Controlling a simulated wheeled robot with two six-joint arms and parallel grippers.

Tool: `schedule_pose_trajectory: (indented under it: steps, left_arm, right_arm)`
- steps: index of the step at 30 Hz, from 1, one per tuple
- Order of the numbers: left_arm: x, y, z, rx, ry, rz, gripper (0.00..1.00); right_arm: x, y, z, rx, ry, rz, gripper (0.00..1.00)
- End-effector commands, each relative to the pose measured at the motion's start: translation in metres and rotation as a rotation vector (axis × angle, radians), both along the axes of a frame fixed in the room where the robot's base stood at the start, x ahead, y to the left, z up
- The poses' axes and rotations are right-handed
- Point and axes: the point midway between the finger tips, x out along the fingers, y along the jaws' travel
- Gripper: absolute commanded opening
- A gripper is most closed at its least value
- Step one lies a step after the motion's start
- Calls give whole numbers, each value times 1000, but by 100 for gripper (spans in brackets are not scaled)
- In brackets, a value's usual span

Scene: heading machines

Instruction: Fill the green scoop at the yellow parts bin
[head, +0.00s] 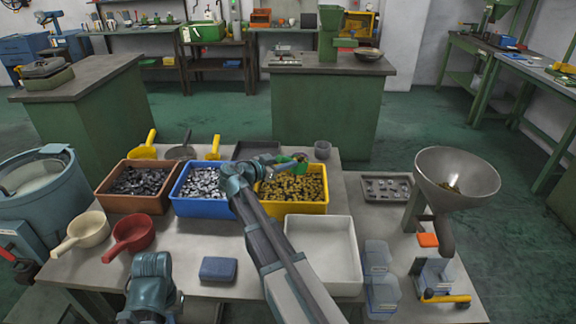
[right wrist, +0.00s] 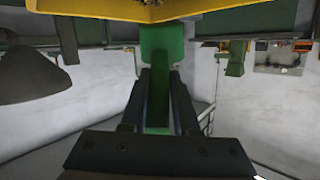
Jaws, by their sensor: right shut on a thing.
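The yellow parts bin (head: 292,207) stands on the table and holds many small brass-coloured parts. The green scoop (head: 285,158) is at the bin's far side, mostly hidden behind my right gripper (head: 272,160). In the right wrist view, my right gripper (right wrist: 160,95) is shut on the green scoop's handle (right wrist: 160,60), with a yellow surface close to it at the top edge. Whether the scoop holds parts cannot be seen. A teal part of my left arm shows at the bottom left; its fingers are not visible.
A blue bin (head: 200,207) and a brown bin (head: 130,203) with metal parts stand left of the yellow bin. An empty white tray (head: 320,240) is in front. A metal funnel (head: 455,180) stands at right.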

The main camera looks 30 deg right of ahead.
Motion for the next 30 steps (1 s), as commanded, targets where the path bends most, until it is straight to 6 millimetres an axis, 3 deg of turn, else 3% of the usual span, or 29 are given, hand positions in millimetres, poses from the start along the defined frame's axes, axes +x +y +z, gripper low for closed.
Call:
schedule_pose_trajectory:
  steps: [3,10,30]
  left_arm:
    - [0,0,11,0,0,0,0]
    - [0,0,19,0,0,0,0]
    - [0,0,21,0,0,0,0]
  right_arm:
    - [-1,2,16,-22,-9,0,0]
    - [-2,4,30,-48,-18,0,0]
    - [-1,5,34,-57,-22,0,0]
